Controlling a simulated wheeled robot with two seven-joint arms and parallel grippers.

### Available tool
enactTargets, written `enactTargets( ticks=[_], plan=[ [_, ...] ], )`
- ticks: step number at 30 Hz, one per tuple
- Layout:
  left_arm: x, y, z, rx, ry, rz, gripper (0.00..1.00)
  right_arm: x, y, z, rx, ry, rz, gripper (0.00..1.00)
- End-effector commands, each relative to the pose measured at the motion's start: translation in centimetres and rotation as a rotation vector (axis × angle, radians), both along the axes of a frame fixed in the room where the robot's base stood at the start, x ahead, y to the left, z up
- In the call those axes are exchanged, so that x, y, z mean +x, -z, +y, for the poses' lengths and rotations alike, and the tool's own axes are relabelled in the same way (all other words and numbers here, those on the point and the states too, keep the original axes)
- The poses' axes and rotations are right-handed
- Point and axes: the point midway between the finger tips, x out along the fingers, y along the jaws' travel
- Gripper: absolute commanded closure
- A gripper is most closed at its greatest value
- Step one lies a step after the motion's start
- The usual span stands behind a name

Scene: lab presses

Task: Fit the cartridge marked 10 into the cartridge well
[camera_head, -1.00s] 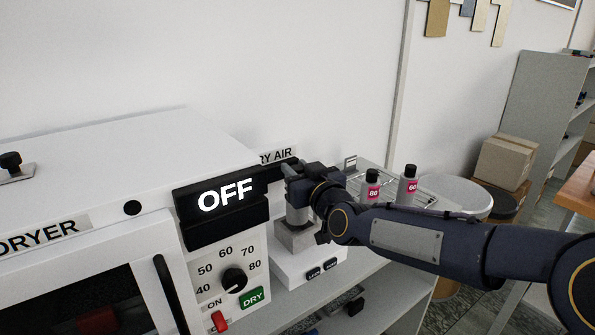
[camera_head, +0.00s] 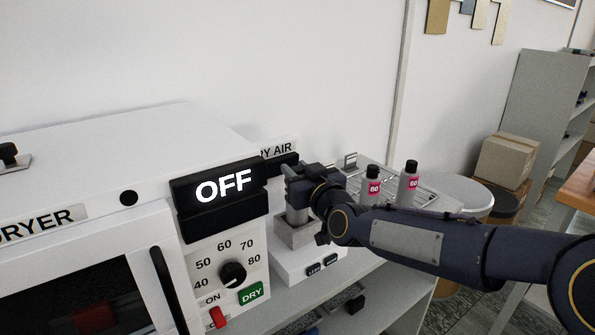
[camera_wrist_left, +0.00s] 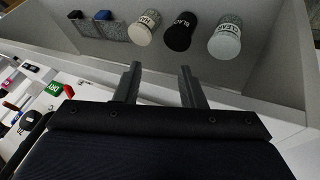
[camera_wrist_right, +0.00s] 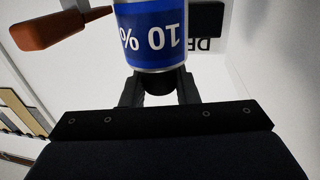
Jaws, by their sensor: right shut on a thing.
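The cartridge marked 10 (camera_wrist_right: 152,38) has a blue label reading "10 %", upside down in the right wrist view, and a black cap. My right gripper (camera_wrist_right: 160,90) is shut on that cap. My left gripper (camera_wrist_left: 160,78) is open and empty, seen only in the left wrist view.
A white dryer (camera_head: 90,150) with an OFF display (camera_head: 222,187) stands left of the well. Bottles marked 80 (camera_head: 373,187) and 60 (camera_head: 409,183) stand on a rack at right. Below my left gripper, a shelf holds jars marked CLEAR (camera_wrist_left: 225,40) and BLACK (camera_wrist_left: 180,35).

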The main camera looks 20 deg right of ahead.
Motion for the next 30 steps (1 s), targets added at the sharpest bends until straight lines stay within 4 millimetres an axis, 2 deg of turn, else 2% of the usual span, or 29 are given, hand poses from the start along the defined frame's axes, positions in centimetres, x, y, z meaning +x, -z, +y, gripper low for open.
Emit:
enactTargets(
  ticks=[30],
  plan=[
    [0.0, 2.7, 0.0, 0.0, 0.0, 0.0, 0.64, 0.0, 2.5, 0.0, 0.0, 0.0, -0.002, 1.0]
  ],
)
